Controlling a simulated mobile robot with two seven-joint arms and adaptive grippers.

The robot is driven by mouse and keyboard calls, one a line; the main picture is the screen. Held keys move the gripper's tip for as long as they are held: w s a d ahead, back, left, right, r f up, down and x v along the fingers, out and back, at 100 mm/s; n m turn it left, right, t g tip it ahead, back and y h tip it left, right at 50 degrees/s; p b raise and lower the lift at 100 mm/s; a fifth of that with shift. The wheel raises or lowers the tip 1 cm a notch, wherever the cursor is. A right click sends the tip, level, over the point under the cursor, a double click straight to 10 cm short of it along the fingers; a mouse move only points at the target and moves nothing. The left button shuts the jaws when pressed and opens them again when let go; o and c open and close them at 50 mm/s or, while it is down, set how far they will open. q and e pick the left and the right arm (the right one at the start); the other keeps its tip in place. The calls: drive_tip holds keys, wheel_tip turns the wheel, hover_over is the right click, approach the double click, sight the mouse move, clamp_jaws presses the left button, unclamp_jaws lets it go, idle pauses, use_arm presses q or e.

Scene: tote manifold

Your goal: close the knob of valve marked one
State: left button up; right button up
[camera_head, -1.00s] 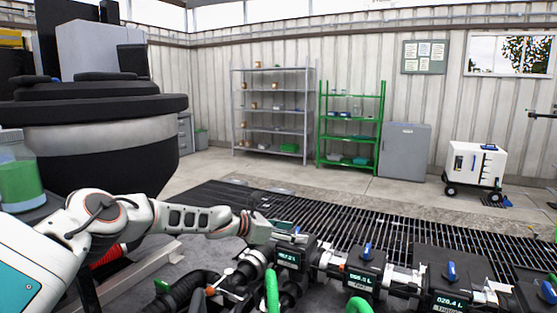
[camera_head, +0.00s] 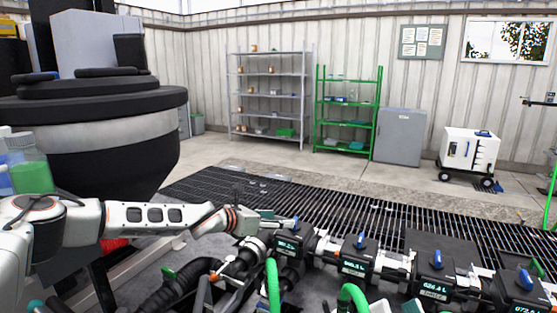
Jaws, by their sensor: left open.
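A row of black metering valves with lit displays and blue knobs runs along the lower right. The leftmost valve (camera_head: 289,244) sits under the end of my left arm. Its knob is mostly hidden by my left gripper (camera_head: 282,222), with a bit of blue at the fingertips. I cannot tell whether the fingers touch it. The gripper is open. Further right are a second valve with a blue knob (camera_head: 360,241), a third with a blue knob (camera_head: 437,259) and a fourth with a blue knob (camera_head: 525,279). I cannot read which is marked one. My right gripper is not in view.
Green hoses (camera_head: 272,285) and black hoses (camera_head: 175,285) crowd the front of the valves. A large black and grey vessel (camera_head: 95,130) stands at left, near a bottle of green liquid (camera_head: 32,175). Dark floor grating (camera_head: 330,205) lies behind the valves; open floor lies beyond.

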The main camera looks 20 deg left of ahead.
use_arm(q)
drive_tip(key=w+d+r+n+t+h+b, duration=0.1)
drive_tip(key=w+d+r+n+t+h, duration=0.2)
drive_tip(key=r+n, duration=0.4)
drive_tip(key=w+a+r+n+t+y+b, duration=0.2)
drive_tip(key=w+a+r+n+t+y, duration=0.2)
drive_tip(key=r+n, duration=0.5)
drive_tip(key=shift+w+a+n+y, duration=0.3)
drive_tip(key=shift+w+n+y, duration=0.6)
drive_tip(key=shift+n, duration=2)
use_arm(e)
drive_tip(key=shift+g, duration=0.3)
drive_tip(key=shift+w+f, duration=0.2)
drive_tip(key=shift+f, duration=1.2)
drive_tip(key=shift+w+f, duration=0.15)
drive_tip(key=shift+f, duration=1.25)
use_arm(q)
drive_tip(key=shift+r, duration=0.1)
